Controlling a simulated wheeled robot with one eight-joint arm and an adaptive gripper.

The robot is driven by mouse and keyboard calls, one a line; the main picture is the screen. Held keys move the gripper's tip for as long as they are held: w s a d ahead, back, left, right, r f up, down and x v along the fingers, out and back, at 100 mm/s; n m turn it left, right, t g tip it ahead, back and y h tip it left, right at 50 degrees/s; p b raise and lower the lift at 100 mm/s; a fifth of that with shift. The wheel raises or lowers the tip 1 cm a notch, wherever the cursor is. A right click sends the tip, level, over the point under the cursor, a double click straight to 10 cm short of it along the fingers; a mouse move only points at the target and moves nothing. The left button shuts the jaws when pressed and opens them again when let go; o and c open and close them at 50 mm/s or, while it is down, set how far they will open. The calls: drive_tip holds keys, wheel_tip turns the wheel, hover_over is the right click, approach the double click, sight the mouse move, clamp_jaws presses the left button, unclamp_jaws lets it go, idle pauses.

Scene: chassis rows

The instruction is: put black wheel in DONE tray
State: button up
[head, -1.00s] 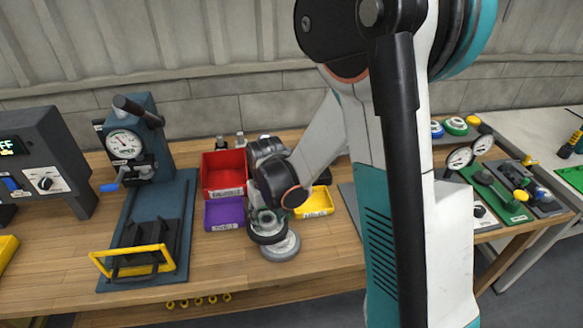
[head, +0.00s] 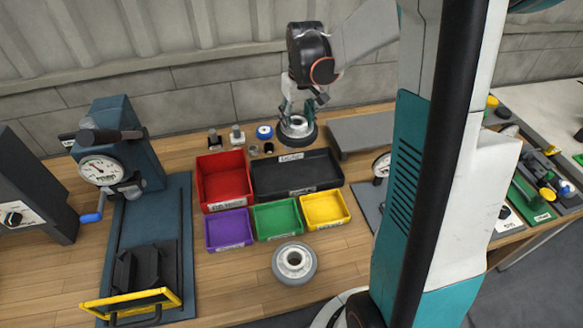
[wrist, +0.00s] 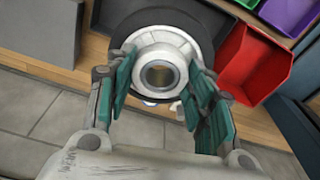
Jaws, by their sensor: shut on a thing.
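My gripper (head: 297,108) is shut on the black wheel (head: 297,133), which has a black tyre and a pale grey hub. It is held above the back of the bench, behind the wide black tray (head: 290,175). In the wrist view the fingers of my gripper (wrist: 160,78) flank the hub of the wheel (wrist: 150,48), and the tyre hides part of the black tray (wrist: 103,18) beyond it. The black tray looks empty and has a white label at its front and another at its back edge. The lettering is too small to read surely, so I cannot confirm which tray is DONE.
Red (head: 224,180), purple (head: 228,229), green (head: 276,218) and yellow (head: 325,209) trays adjoin the black one. A grey wheel (head: 295,262) lies in front. A press (head: 125,150) is left, a grey plate (head: 360,133) right.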

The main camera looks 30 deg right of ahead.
wheel_tip(320, 180, down, 20)
drive_tip(key=b, duration=0.5)
drive_tip(key=shift+d+r+b, duration=0.1)
drive_tip(key=shift+r+b, duration=0.05)
drive_tip(key=shift+b, duration=0.25)
drive_tip(key=shift+f, duration=0.2)
drive_tip(key=o, duration=1.3)
drive_tip(key=shift+r, duration=0.1)
drive_tip(key=shift+o, duration=0.2)
drive_tip(key=shift+r, duration=0.1)
wheel_tip(320, 180, up, 12)
drive_tip(key=s+p, duration=0.1)
drive_tip(key=p, duration=0.2)
drive_tip(key=shift+s+p, duration=0.2)
drive_tip(key=shift+p, duration=0.1)
